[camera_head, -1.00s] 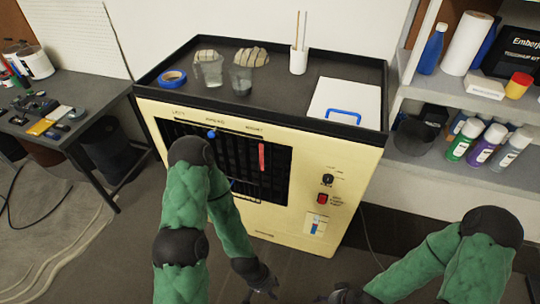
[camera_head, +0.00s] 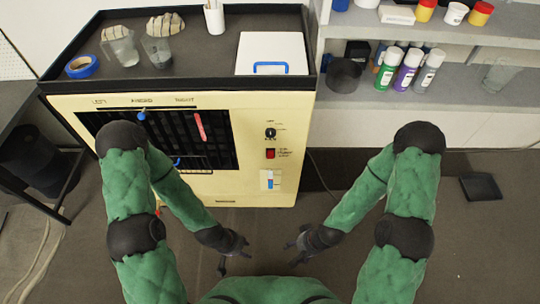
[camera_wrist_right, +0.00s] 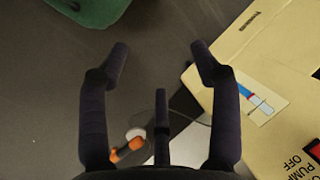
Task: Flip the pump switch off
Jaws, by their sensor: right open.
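The pump switch (camera_head: 270,153) is a small red rocker on the right part of the cream cabinet's front, below a black knob (camera_head: 270,132). In the right wrist view, part of the red switch (camera_wrist_right: 315,150) shows at the right edge beside lettering that reads PUMP OFF. My right gripper (camera_head: 291,253) is open and empty, low in front of the cabinet and apart from the switch; its spread fingers also show in the right wrist view (camera_wrist_right: 158,48). My left gripper (camera_head: 236,257) is open and empty, low and left of the right one.
The cream cabinet (camera_head: 225,190) has a dark grille and a blue-and-white gauge (camera_head: 270,180) below the switch. Its black top tray (camera_head: 200,65) holds blue tape (camera_head: 82,66), glasses and a white box (camera_head: 272,48). Shelves with spray cans (camera_head: 408,68) stand right. Floor between is clear.

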